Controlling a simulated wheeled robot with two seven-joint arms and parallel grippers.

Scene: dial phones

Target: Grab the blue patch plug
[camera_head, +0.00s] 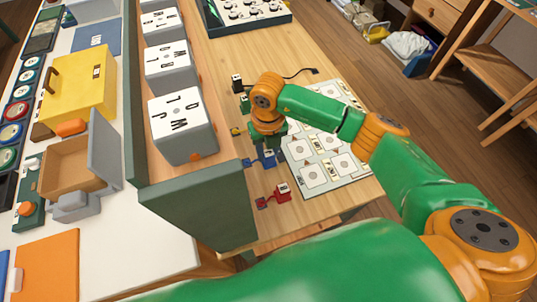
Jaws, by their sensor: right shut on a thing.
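The blue patch plug (267,159) is near the left edge of the wooden table, in a row of coloured plugs. My right arm comes in from the right, and my right gripper (270,145) points down at the blue plug. The gripper is shut on it; the wrist and hand hide the fingertips and the far part of the plug. The plug appears to be still at table level, though I cannot tell whether it touches the table. My left gripper is not in view.
A red plug (282,193) is nearer, and black (237,83), green (245,104) and yellow (235,131) plugs are farther back. A pale panel with square sockets (342,170) lies right of the gripper. A green divider (205,205) and lettered white cubes (182,125) stand left.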

